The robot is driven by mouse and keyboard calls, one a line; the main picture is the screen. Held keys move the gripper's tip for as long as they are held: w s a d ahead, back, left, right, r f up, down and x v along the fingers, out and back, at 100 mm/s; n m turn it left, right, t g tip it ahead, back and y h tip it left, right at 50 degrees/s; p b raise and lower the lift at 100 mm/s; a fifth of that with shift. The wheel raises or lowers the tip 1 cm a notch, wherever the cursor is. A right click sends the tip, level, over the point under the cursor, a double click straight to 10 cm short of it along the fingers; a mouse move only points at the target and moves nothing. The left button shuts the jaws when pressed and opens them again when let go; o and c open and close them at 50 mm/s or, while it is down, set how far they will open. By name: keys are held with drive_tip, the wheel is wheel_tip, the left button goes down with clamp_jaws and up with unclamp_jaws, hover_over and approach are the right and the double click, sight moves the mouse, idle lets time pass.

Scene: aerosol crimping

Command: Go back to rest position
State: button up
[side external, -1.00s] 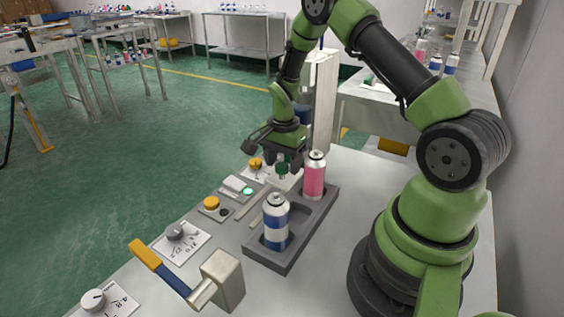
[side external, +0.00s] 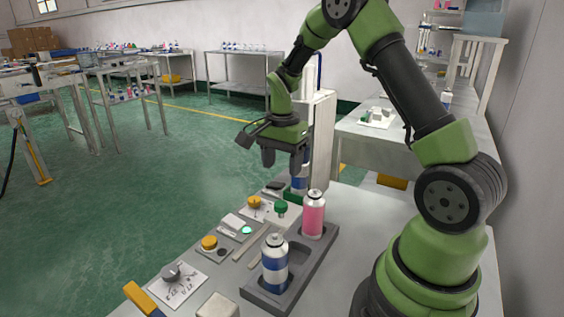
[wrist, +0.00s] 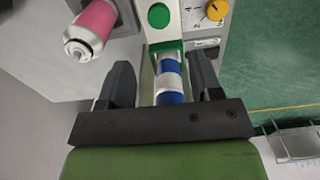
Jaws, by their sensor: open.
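My gripper (side external: 284,158) hangs above the workbench, jaws apart and empty, in front of the white upright machine (side external: 320,140). It also shows in the wrist view (wrist: 160,72), with a finger on either side. A blue and white can (side external: 300,180) stands at the machine, partly hidden behind the gripper. In the wrist view this can (wrist: 170,82) appears between the fingers but lower down, apart from them. A green button (side external: 281,208) is below the gripper. A pink can (side external: 313,218) and another blue and white can (side external: 274,265) stand upright in the grey tray (side external: 325,243).
A back bench (side external: 400,140) stands behind. Open floor lies to the left, and the air around the gripper looks clear.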

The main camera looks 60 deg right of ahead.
drive_tip(key=s+a+r+n+t, duration=0.2)
drive_tip(key=s+a+r+n, duration=0.1)
drive_tip(key=a+r, duration=0.3)
drive_tip(key=s+a+r+n+t, duration=0.2)
drive_tip(key=s+a+r+n, duration=0.15)
drive_tip(key=r, duration=0.45)
drive_tip(key=s+a+r+n+t+y, duration=0.2)
drive_tip(key=s+a+n, duration=0.4)
drive_tip(key=s, duration=0.4)
drive_tip(key=shift+a+r+n+t, duration=0.3)
drive_tip(key=shift+r+n+t, duration=0.15)
drive_tip(key=shift+n+t, duration=0.25)
